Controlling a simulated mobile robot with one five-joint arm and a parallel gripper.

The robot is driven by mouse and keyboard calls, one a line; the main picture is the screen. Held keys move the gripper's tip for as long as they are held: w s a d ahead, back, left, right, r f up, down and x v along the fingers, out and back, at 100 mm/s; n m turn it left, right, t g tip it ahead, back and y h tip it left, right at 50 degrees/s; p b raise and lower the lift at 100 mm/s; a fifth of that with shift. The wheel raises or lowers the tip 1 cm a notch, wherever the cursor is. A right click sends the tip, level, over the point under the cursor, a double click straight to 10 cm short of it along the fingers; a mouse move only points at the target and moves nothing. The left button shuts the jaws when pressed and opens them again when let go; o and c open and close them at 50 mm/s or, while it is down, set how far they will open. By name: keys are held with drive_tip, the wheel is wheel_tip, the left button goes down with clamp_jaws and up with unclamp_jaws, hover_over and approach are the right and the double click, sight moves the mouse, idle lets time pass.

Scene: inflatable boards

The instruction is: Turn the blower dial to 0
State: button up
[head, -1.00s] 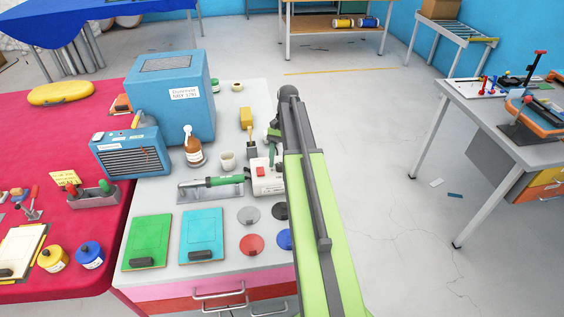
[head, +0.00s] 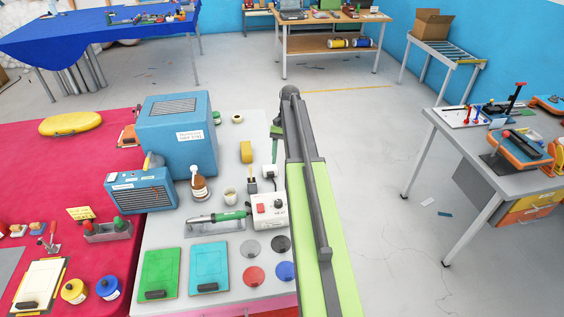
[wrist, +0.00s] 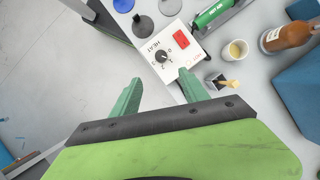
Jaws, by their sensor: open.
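The blower's control box is white (head: 269,211) and sits on the grey bench. In the wrist view the box (wrist: 172,47) shows the word HEAT, a red switch (wrist: 181,39) and a black dial (wrist: 163,56) with marks around it. Which mark the dial points to is too small to tell. The green hot-air tool (head: 217,216) lies on its stand beside the box. My gripper (head: 275,146) is open, with green fingers.
A white cup (head: 231,194), a brown bottle (head: 198,187) and a brush in a dark holder (head: 252,184) stand near the box. Coloured discs (head: 254,276) lie in front of it. A big blue unit (head: 177,135) is at left.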

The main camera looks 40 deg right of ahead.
drive_tip(key=m+t, duration=0.6)
drive_tip(key=m, duration=0.9)
hover_over(279, 202)
drive_tip(key=s+d, duration=0.2)
drive_tip(key=d, duration=0.1)
drive_tip(key=s+d+m, duration=0.1)
drive_tip(key=s+d, duration=0.2)
drive_tip(key=b+x, duration=1.5)
drive_tip(key=x, duration=0.2)
drive_tip(key=shift+w+r+b, duration=0.1)
drive_tip(key=shift+b, duration=0.2)
drive_tip(key=shift+w+a+f+b, duration=0.2)
drive_tip(key=shift+a+f+b, duration=0.05)
drive_tip(key=shift+f+b, duration=0.15)
